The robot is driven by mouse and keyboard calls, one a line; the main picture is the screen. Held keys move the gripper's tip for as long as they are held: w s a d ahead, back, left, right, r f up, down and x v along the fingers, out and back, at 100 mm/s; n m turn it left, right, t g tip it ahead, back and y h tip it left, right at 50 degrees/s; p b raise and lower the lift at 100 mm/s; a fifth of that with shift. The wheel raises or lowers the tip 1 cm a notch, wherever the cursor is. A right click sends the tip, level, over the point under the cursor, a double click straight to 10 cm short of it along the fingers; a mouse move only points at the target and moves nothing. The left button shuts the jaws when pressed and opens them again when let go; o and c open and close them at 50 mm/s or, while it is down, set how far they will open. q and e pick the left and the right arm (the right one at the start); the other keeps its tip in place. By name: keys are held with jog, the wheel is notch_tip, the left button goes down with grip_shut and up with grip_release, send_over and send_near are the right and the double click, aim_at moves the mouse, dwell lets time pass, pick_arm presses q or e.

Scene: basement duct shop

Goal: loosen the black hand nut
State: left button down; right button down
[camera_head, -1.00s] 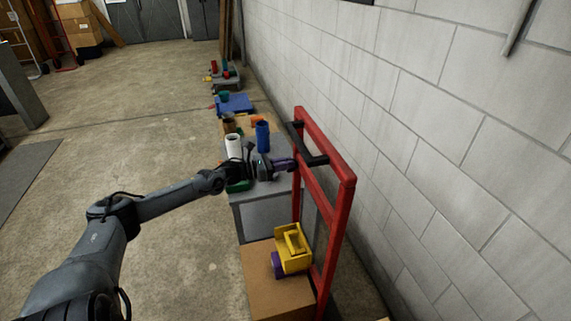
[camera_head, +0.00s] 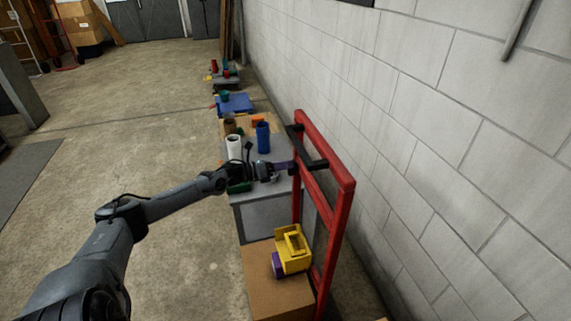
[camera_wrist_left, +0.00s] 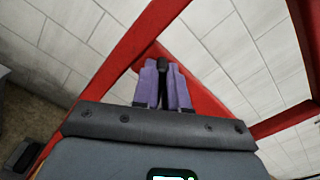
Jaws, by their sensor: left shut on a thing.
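The black hand nut (camera_wrist_left: 162,66) shows as a dark knob between the two purple fingers in the left wrist view. It sits against a red frame (camera_head: 341,215) that stands upright beside the wall. My left gripper (camera_wrist_left: 164,75) is shut on the nut, with one finger on each side. The fingers hide much of the nut there. My right gripper is not in view.
A yellow holder with a purple part (camera_head: 292,250) sits on a cardboard box (camera_head: 268,289) below. A blue cylinder (camera_head: 263,137) and a white cylinder (camera_head: 233,146) stand behind my gripper. The block wall (camera_head: 430,130) is close on the right. The floor at left is open.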

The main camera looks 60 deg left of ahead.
pick_arm(q)
jog(key=n, duration=0.2)
jog(key=n+p, duration=0.1)
jog(key=n, duration=0.3)
jog(key=shift+w+a+f, duration=0.1)
jog(key=shift+a+f, duration=0.1)
jog(key=shift+a, duration=0.05)
jog(key=shift+f+n+p, duration=0.2)
jog(key=shift+n+p, duration=0.15)
jog(key=shift+n, duration=0.95)
jog(key=shift+f+n+p, duration=0.15)
jog(key=shift+n+p, duration=0.2)
jog(key=shift+n, duration=0.95)
jog(key=c, duration=1.2)
grip_release()
jog(key=shift+o, duration=0.2)
